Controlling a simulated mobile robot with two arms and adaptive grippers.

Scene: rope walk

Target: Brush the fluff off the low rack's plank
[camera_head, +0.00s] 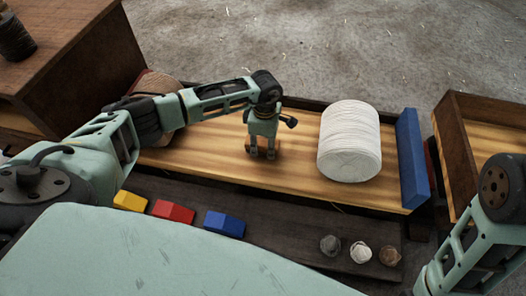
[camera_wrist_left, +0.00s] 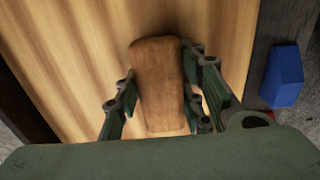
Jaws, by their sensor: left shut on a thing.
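The low rack's plank (camera_head: 215,150) is a long pale striped wooden board. My left gripper (camera_head: 262,154) is over its middle, pointing down. In the left wrist view, the left gripper (camera_wrist_left: 160,105) is shut on a brown wooden block, which looks like the brush (camera_wrist_left: 160,80). The brush lies close above or on the plank (camera_wrist_left: 85,50); I cannot tell whether it touches, and its bristles are hidden. No fluff can be made out on the plank. My right arm shows at the lower right, but its gripper is out of view.
A white spool (camera_head: 350,142) stands on the plank, right of the gripper, beside a blue end board (camera_head: 411,158). Yellow (camera_head: 130,201), red (camera_head: 173,211) and blue (camera_head: 224,224) blocks and three small lumps (camera_head: 360,253) line the dark front ledge.

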